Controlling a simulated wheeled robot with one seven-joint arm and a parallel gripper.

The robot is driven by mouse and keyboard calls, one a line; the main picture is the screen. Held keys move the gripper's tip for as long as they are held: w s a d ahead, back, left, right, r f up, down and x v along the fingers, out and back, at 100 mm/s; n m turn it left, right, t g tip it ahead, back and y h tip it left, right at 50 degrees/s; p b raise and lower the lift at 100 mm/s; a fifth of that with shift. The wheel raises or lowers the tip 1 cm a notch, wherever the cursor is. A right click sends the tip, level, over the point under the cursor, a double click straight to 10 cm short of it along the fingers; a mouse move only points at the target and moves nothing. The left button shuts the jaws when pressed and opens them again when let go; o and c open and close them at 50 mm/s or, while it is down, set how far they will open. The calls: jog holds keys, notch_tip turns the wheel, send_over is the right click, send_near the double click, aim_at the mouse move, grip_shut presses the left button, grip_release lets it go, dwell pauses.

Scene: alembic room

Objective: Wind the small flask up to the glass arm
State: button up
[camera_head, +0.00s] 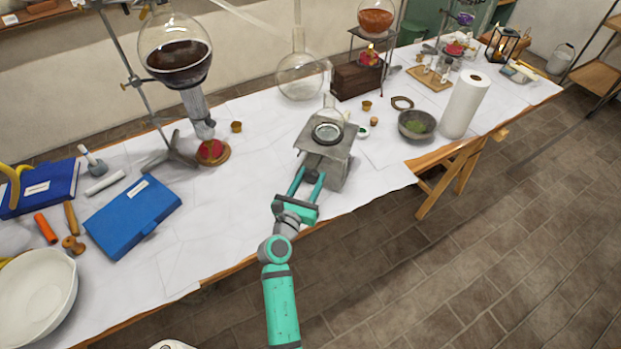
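The small clear flask (327,110) stands upright on the top plate of a grey metal stand (340,143), with a dark ring (327,133) at its lower front. The pale glass arm (236,12) slopes down to the right at the top of the view, above and left of the small flask. Its lower end is hard to make out. My gripper (309,178) is at the front of the stand, just below the plate edge.
A large round clear flask (299,77) stands behind the small one. A grey bowl (416,124) and paper roll (465,106) stand right.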

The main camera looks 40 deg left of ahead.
jog(key=shift+c, duration=1.3)
